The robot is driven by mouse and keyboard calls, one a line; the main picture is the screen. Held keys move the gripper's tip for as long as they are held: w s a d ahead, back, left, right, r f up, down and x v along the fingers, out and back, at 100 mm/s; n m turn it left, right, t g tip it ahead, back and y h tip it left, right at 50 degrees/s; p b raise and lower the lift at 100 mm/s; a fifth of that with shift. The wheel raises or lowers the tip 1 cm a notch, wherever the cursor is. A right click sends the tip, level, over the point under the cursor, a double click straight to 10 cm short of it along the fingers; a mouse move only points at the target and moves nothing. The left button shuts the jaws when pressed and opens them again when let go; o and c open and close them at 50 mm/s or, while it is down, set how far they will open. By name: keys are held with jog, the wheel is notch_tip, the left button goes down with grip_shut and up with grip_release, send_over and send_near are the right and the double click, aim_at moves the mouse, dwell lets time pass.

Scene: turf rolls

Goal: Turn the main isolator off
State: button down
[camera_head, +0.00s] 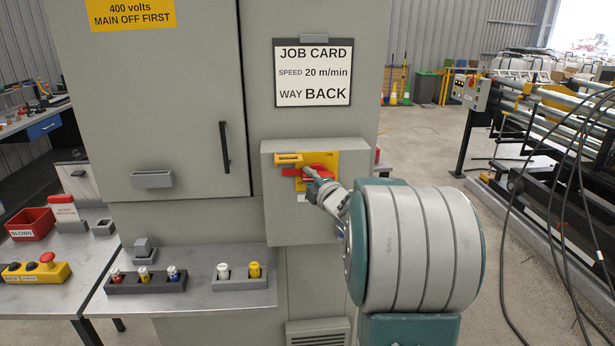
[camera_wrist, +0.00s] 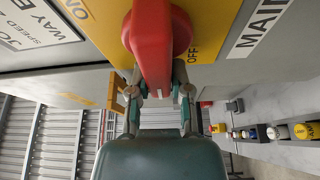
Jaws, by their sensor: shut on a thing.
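The main isolator is a red rotary handle (camera_head: 319,170) on a yellow plate (camera_head: 331,157) on a grey box on the cabinet front. ON is at the plate's top. In the wrist view the red handle (camera_wrist: 151,40) fills the upper middle, with OFF printed to its right. The handle lies roughly sideways in the head view, its end toward the left. My gripper (camera_wrist: 157,88) is shut on the handle's end, one finger on each side. My arm hides part of the box in the head view.
A yellow hasp (camera_head: 288,159) juts out close left of the handle. A job card (camera_head: 312,72) hangs above.

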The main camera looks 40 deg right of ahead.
jog(key=shift+s+d+f+n+g, duration=0.1)
jog(key=shift+d+f+n+g, duration=0.15)
jog(key=shift+f+n+g, duration=0.1)
dwell(0.3)
jog(key=c, duration=0.6)
grip_release()
jog(key=shift+o, duration=0.2)
jog(key=shift+d, duration=0.15)
jog(key=shift+r, duration=0.1)
jog(key=s+a, duration=0.2)
jog(key=s, duration=0.9)
jog(key=shift+s, duration=0.35)
